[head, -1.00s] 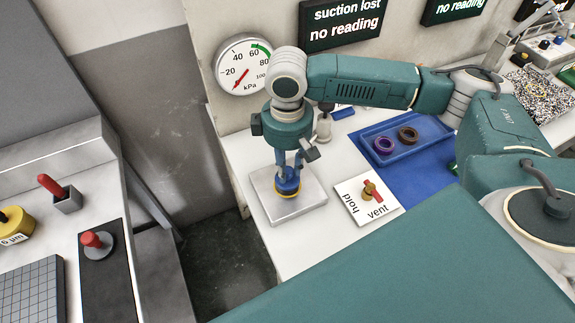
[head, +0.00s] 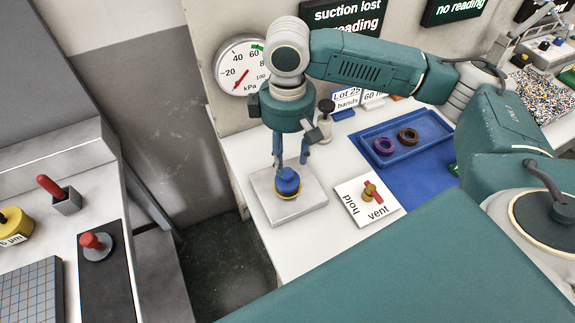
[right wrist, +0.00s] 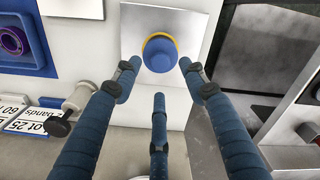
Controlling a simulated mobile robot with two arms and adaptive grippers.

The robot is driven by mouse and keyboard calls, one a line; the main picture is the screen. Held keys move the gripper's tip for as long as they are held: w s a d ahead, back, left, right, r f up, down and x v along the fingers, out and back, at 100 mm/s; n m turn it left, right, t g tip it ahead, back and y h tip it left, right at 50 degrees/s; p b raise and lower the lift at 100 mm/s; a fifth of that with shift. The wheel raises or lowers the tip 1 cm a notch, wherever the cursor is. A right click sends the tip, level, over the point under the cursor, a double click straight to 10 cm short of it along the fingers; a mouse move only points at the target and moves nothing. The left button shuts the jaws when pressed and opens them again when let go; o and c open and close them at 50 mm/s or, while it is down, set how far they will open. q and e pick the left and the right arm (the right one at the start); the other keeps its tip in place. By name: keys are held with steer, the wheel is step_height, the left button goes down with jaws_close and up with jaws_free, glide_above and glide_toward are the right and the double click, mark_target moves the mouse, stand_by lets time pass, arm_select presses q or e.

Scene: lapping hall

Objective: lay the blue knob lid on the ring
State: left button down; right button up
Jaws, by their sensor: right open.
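The blue knob lid (head: 287,182) lies on the yellow ring (head: 278,198), which sits on a square metal plate (head: 308,203). The ring's yellow edge shows around the lid; I cannot tell whether the lid is perfectly level. In the right wrist view the lid (right wrist: 160,53) covers most of the ring (right wrist: 160,36). My right gripper (head: 291,163) is open above the lid, its fingers apart and clear of the knob. The open fingers (right wrist: 160,85) also show in the right wrist view. My left gripper is out of view.
A white card with a red-handled valve (head: 370,192) marked hold and vent lies right of the plate. A blue tray (head: 430,140) holds a purple ring (head: 384,146) and a brown ring (head: 408,136). A pressure gauge (head: 240,67) hangs behind.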

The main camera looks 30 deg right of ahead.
mark_target(287, 172)
step_height(287, 172, up, 7)
stand_by(0.3)
